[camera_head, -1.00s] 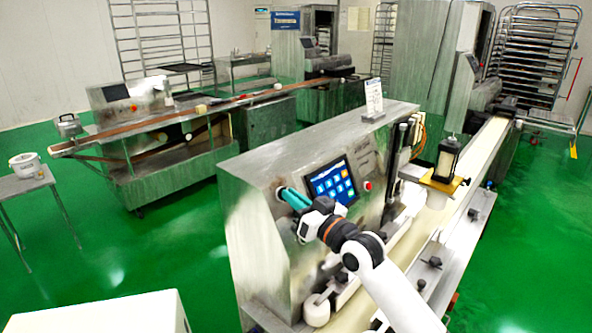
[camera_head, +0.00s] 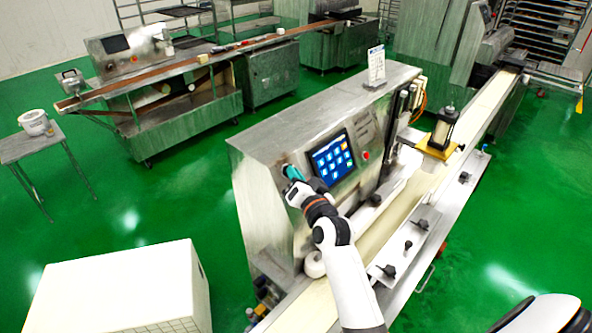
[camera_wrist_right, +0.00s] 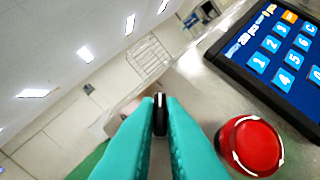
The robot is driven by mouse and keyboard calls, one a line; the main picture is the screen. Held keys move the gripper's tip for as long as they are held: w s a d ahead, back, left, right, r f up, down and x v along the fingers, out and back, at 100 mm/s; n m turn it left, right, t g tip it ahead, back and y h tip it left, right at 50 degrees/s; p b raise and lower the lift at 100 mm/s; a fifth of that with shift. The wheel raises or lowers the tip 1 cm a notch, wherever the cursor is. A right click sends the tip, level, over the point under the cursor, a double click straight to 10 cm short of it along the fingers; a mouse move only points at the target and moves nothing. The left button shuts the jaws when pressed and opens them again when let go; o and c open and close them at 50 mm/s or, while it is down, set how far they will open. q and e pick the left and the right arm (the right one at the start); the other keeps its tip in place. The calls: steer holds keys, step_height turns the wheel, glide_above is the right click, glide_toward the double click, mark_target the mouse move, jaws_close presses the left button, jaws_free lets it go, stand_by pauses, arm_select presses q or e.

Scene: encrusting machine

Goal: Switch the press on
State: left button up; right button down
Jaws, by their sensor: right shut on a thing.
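The press (camera_head: 290,135) is a grey metal machine in the middle of the head view, with a lit blue touch screen (camera_head: 332,157) on its front panel. My right gripper (camera_head: 290,172) is at the panel, left of the screen, with its teal fingers reaching the panel. In the right wrist view, the teal fingers (camera_wrist_right: 160,112) are shut around a small black knob with a silver edge (camera_wrist_right: 160,101). A red button (camera_wrist_right: 250,146) is close beside the fingers on the right, below the screen (camera_wrist_right: 275,50). My left gripper is out of view.
A conveyor belt (camera_head: 425,183) runs along the front of the press, with dark clamp knobs and a yellow-plated unit (camera_head: 437,148) beside it. A white box (camera_head: 120,285) stands at lower left. Green floor is clear between the press and the rear machine (camera_head: 180,105).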

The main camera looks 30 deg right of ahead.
steer(key=shift+r, duration=0.3)
steer(key=c, duration=1.7)
jaws_free()
steer(key=shift+o, duration=0.9)
steer(key=shift+w+f, duration=0.15)
steer(key=shift+f, duration=0.05)
steer(key=s+a+b, duration=0.1)
steer(key=s+b, duration=0.3)
steer(key=s, duration=0.8)
